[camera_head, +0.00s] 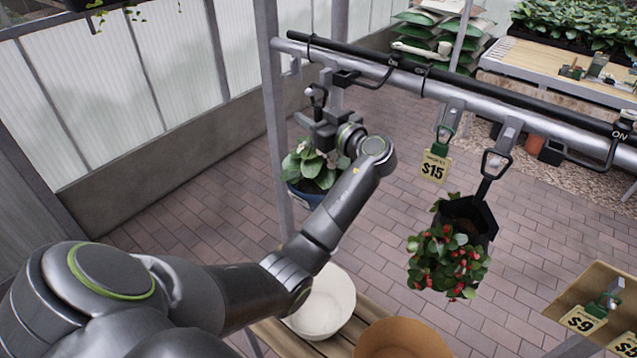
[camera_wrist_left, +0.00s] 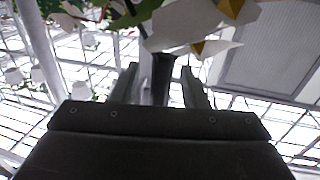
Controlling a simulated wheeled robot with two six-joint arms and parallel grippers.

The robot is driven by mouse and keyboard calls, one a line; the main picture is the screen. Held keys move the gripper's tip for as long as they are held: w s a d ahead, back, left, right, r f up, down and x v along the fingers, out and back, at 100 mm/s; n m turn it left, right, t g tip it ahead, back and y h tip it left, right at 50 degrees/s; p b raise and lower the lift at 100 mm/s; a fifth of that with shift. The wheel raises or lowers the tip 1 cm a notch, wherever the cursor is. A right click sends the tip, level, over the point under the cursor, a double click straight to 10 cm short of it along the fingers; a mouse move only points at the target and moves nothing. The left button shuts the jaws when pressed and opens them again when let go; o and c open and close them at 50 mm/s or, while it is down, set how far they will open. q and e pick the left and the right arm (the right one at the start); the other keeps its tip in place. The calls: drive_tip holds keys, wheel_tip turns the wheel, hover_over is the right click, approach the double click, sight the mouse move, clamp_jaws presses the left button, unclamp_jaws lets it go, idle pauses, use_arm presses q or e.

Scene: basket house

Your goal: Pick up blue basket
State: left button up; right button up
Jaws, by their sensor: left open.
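The blue basket (camera_head: 304,196) hangs from the rail at the left, with green leaves and pale flowers in it. Its dark hanger (camera_head: 318,93) rises to a hook on the rail. My left gripper (camera_head: 316,120) is at the hanger, above the plant, and partly hides it. In the left wrist view my gripper (camera_wrist_left: 160,85) is open, with a dark upright bar (camera_wrist_left: 160,75), likely the hanger, between its fingers. White petals and leaves hang over the top of that view. My right gripper is not in view.
The metal rail (camera_head: 470,95) runs across above the basket. A dark pot with a red-berried plant (camera_head: 447,260) hangs to the right, beside a $15 tag (camera_head: 434,167). A white bowl (camera_head: 322,305) and an orange-brown bowl (camera_head: 400,340) stand on a slatted wooden table below.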

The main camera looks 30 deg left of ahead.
use_arm(q)
clamp_jaws()
idle(1.2)
drive_tip(key=shift+w+r, duration=0.1)
drive_tip(key=shift+r, duration=0.05)
